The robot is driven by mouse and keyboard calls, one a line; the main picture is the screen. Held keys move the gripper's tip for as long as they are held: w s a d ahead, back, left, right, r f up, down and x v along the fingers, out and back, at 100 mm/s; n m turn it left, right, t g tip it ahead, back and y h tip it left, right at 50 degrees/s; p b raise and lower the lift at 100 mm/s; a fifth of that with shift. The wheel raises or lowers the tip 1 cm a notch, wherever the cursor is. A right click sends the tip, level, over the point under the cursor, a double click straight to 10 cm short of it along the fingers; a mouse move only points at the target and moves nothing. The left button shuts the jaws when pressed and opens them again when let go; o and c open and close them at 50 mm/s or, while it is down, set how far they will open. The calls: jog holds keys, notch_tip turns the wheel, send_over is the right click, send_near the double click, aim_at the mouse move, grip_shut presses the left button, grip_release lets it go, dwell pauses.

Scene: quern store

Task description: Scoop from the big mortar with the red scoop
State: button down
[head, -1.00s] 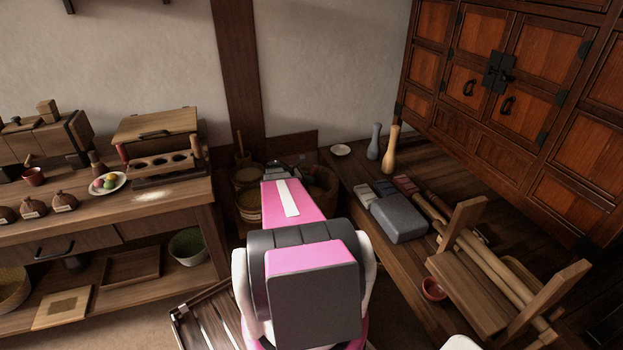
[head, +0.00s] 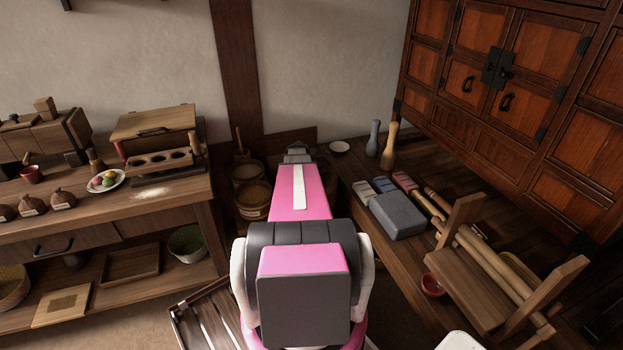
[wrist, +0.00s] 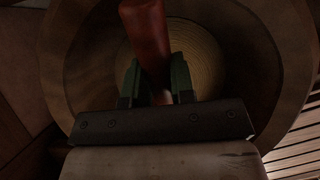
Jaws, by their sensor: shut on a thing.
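In the wrist view my gripper (wrist: 156,86) has its two dark green fingers closed on the red scoop (wrist: 146,42). The scoop's red part runs up to the top edge of the picture; its far end is not clear. Behind and below it is a wide round brown vessel, which looks like the big mortar (wrist: 84,62), with a pale ringed hollow. The scoop is over this hollow; I cannot tell whether it touches anything inside. In the head view my pink arm hides the gripper's fingers, the scoop and most of the mortar.
Wooden tubs (head: 253,197) stand left of my arm. The left workbench (head: 100,236) holds a plate of coloured balls (head: 106,181) and a holed rack. The right bench (head: 369,221) holds a grey block (head: 398,215), two bottle-shaped pieces and a wooden frame. A slatted rack lies low in front.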

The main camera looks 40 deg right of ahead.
jog(key=r+y, duration=0.1)
jog(key=y, duration=0.1)
jog(key=d+r+t+y, duration=0.1)
jog(key=y, duration=0.1)
jog(key=shift+s, duration=0.1)
jog(key=shift+y, duration=0.6)
jog(key=shift+r, duration=3)
